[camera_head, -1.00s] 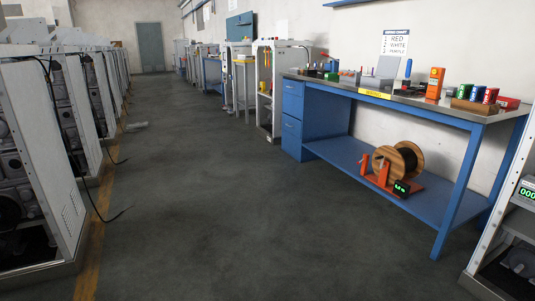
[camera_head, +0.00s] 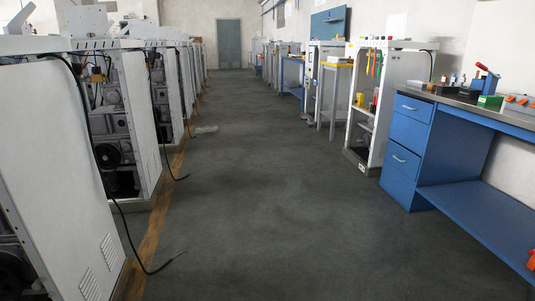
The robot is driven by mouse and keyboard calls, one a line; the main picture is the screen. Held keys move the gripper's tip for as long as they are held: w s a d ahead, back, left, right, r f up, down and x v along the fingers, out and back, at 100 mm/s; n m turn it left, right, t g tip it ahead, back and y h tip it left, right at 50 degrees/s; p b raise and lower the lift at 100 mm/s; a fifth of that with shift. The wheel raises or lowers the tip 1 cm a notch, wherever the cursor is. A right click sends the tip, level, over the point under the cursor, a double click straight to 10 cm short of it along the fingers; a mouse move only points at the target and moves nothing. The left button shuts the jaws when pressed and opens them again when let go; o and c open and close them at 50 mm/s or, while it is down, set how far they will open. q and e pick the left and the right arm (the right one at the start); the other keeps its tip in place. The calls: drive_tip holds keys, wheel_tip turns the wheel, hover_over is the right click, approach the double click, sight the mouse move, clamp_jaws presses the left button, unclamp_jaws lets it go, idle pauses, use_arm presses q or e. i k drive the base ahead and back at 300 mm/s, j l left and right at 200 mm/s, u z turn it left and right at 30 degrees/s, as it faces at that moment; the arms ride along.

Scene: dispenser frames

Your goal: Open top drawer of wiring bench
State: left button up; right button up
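The blue wiring bench (camera_head: 475,215) stands at the right of the head view, cut off by the right edge. Its blue drawer unit is at the bench's left end. The top drawer (camera_head: 412,108) is shut and has a light bar handle. A second drawer (camera_head: 405,159) below it is also shut. Neither of my grippers shows in this view.
The grey floor (camera_head: 245,215) in the middle aisle is clear. A white open-frame cabinet (camera_head: 400,75) with tools stands just left of the bench. White machine frames (camera_head: 75,160) line the left side, with a black cable (camera_head: 150,270) trailing onto the floor.

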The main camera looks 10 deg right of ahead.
sight(421, 110)
drive_tip(key=i+l+z, duration=0.25)
drive_tip(key=i, duration=0.65)
drive_tip(key=i+j+z, duration=0.1)
drive_tip(key=i+z, duration=0.15)
drive_tip(key=i, duration=0.6)
drive_tip(key=i+j+z, duration=0.25)
drive_tip(key=i, duration=0.65)
